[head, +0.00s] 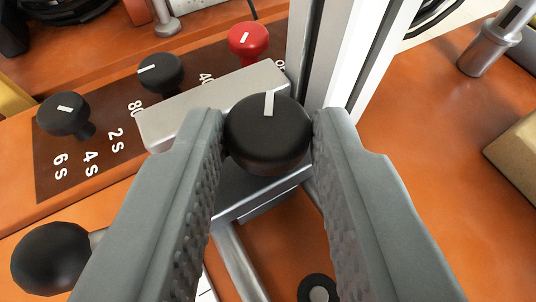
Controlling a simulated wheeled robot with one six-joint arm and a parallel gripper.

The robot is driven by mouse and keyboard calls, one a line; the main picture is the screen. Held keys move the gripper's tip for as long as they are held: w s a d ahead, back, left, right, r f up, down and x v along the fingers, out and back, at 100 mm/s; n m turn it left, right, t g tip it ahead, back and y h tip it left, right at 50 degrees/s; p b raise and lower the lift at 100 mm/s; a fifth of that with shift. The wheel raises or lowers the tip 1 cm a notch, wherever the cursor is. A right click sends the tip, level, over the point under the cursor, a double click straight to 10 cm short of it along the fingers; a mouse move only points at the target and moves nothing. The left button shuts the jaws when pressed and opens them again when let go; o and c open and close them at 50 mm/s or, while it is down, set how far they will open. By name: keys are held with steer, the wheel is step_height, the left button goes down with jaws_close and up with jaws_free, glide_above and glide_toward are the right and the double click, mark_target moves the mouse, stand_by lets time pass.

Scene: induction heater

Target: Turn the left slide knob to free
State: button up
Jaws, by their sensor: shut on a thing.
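A round black knob (267,137) with a white marker line sits on a silver metal slide block (215,105) at the middle of the head view. Its white line points up in the picture, tilted very slightly right. My gripper (267,142) has its two grey fingers on the left and right sides of this knob, shut on it. The ribbed inner pads face each other below the knob. The fingers hide parts of the block. I cannot tell from this view whether this is the left slide knob, and no free mark shows beside it.
A brown panel (85,165) with time and number markings carries two black knobs (160,73) (66,117) and a red knob (248,42). A black ball handle (50,258) is at lower left. A metal upright (345,55) stands just behind the held knob. Orange surface lies right.

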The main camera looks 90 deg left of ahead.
steer(key=shift+w+n+g, duration=0.15)
steer(key=shift+n+g, duration=0.45)
steer(key=shift+g, duration=0.2)
steer(key=shift+n, duration=0.3)
steer(key=o, duration=0.9)
steer(key=shift+a, duration=0.1)
steer(key=shift+o, duration=0.2)
